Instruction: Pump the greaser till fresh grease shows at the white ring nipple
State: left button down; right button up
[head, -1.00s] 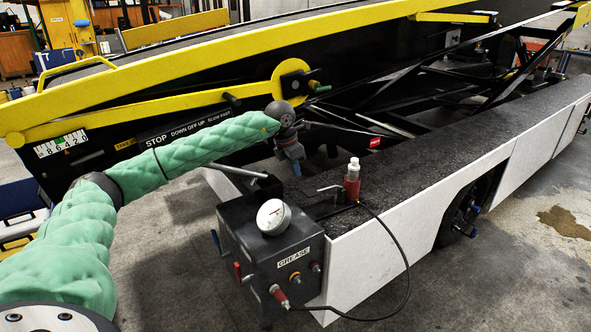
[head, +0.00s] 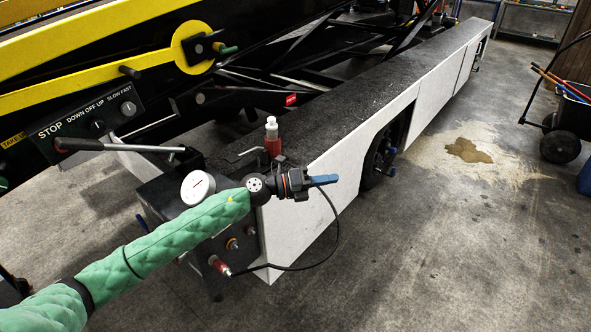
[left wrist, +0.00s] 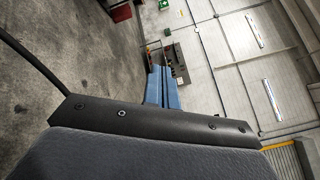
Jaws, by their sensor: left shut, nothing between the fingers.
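The greaser is a dark box (head: 153,196) with a round white gauge (head: 198,188) on top. Several coloured fittings sit on the front; one has an orange-looking ring (head: 232,243). A red coupler (head: 219,265) on the black hose (head: 325,250) sits low there. I cannot make out a white ring or any grease. My left gripper (head: 326,180) is shut and empty, right of the box before the white side panel. Its blue fingers show in the left wrist view (left wrist: 162,88). My arm hides part of the box front.
A red canister with a white cap (head: 272,138) stands behind the box. The white side skirt (head: 330,205) runs back to the right. The control panel (head: 95,120) is at the left. A brown puddle (head: 468,150) and a black wheeled cart (head: 562,140) are at the right. The floor at front right is clear.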

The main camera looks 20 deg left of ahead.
pick_arm(q)
jog(key=s+a+f+n+t+y, duration=0.25)
jog(key=s+f+n+y, duration=0.7)
jog(key=n, duration=0.55)
jog(key=s+a+f+n+t+y, duration=0.2)
jog(key=s+a+f+n+y, duration=0.2)
jog(key=s+f+n+y, duration=0.85)
jog(key=s+f+n+g+h, duration=0.2)
jog(key=s+g, duration=0.1)
jog(key=s, duration=0.4)
jog(key=s+d+f+n+g+h, duration=0.1)
jog(key=s+f+n+g+h, duration=0.1)
jog(key=s+g, duration=0.2)
jog(key=s+d+f+n+g+h, duration=0.1)
jog(key=s+f+n+g+h, duration=0.1)
jog(key=s, duration=0.8)
jog(key=shift+d+f+n+g+h, duration=0.25)
jog(key=shift+f+n+g+h, duration=0.2)
jog(key=shift+g, duration=0.7)
